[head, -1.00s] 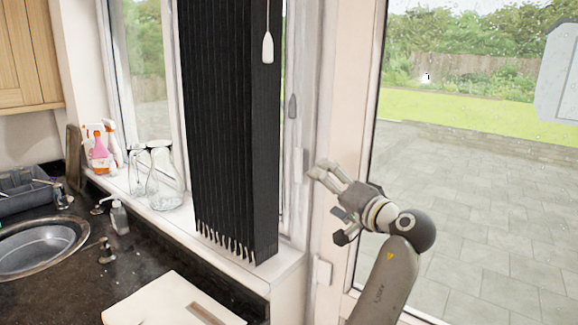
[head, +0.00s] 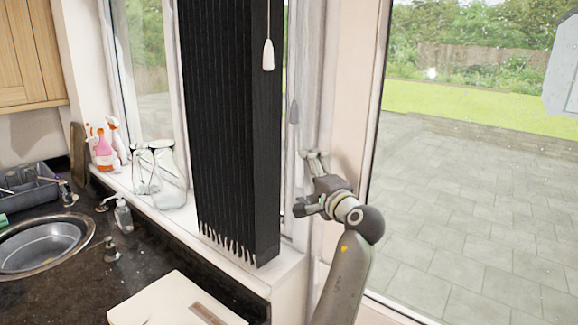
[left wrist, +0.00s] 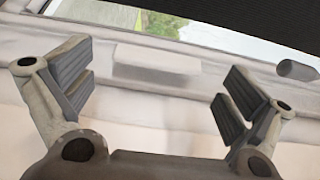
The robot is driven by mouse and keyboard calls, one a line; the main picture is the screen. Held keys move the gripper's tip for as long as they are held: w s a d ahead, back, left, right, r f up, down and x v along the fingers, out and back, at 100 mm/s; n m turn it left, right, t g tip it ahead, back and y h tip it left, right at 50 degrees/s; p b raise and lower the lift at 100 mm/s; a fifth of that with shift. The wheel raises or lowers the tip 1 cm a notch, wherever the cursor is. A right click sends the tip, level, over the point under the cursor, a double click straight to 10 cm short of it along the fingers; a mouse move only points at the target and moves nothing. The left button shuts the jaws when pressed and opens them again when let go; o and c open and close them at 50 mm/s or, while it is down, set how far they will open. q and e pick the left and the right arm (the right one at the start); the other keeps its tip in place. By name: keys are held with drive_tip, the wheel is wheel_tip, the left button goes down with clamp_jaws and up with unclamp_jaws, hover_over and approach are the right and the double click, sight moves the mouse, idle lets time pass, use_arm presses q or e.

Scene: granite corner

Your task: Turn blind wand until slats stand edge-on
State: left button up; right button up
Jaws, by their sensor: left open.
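The blind's black vertical slats (head: 235,130) hang bunched in front of the window, their lower ends above the sill. A small white wand or pull (head: 268,54) hangs on a thin cord in front of the slats, near their upper right. My left gripper (head: 306,182) is open and empty, to the right of the slats and well below the wand. In the left wrist view the two fingers (left wrist: 154,92) are spread wide with nothing between them. The dark slats (left wrist: 265,20) show there at the upper right. My right gripper is not in view.
The window frame's grey handle (head: 294,112) is above the gripper. Glass jars (head: 168,178) and spray bottles (head: 103,146) stand on the sill at left. A sink (head: 40,248) and a pale board (head: 165,300) are on the dark counter below.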

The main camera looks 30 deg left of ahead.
sight(301, 171)
use_arm(q)
drive_tip(key=shift+p+x, duration=0.4)
drive_tip(key=shift+x, duration=1.25)
